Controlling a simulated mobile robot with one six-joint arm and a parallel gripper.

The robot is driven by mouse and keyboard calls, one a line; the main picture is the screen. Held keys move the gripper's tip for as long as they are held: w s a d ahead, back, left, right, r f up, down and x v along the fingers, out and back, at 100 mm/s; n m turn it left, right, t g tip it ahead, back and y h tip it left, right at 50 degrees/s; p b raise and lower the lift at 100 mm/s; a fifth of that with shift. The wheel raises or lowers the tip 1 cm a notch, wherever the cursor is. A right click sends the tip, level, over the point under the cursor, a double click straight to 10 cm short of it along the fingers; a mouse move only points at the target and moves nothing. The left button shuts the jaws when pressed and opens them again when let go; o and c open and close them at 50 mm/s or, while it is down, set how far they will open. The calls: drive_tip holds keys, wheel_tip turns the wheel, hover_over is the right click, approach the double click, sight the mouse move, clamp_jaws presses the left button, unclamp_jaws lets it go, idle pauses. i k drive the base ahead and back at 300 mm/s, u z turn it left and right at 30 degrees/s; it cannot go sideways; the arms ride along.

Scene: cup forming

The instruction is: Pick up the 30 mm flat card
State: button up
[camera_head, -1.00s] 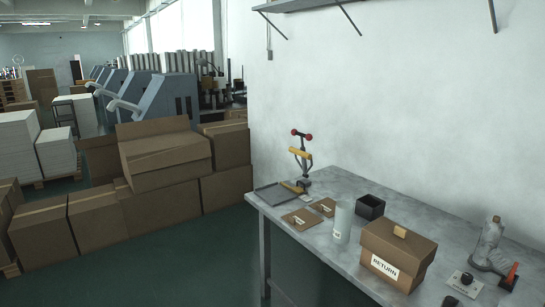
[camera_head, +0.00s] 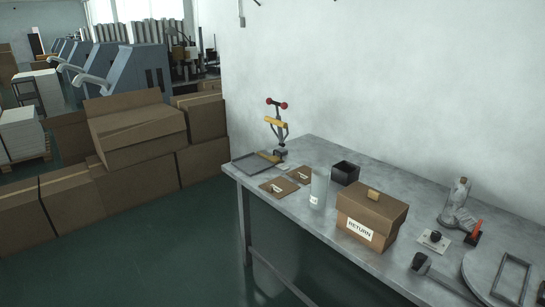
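Two flat brown squares lie side by side near the far left end of the grey table (camera_head: 330,235), in front of the red-knobbed device. The nearer brown square (camera_head: 268,186) and the farther brown square (camera_head: 303,171) each carry a small white label, too small to read. I cannot tell which, if either, is the 30 mm flat card. My gripper is not in view.
A dark tray (camera_head: 242,165), the red-knobbed device (camera_head: 276,123), a pale cylinder (camera_head: 319,190), a black open box (camera_head: 345,172) and a RETURN carton (camera_head: 385,210) stand close around. A clear bottle (camera_head: 458,195) stands right. Cartons (camera_head: 137,140) fill the floor left.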

sight(302, 174)
drive_tip(key=u, duration=0.2)
drive_tip(key=k, duration=0.55)
drive_tip(key=z, duration=0.95)
drive_tip(key=i, duration=1.1)
drive_tip(key=z, duration=0.05)
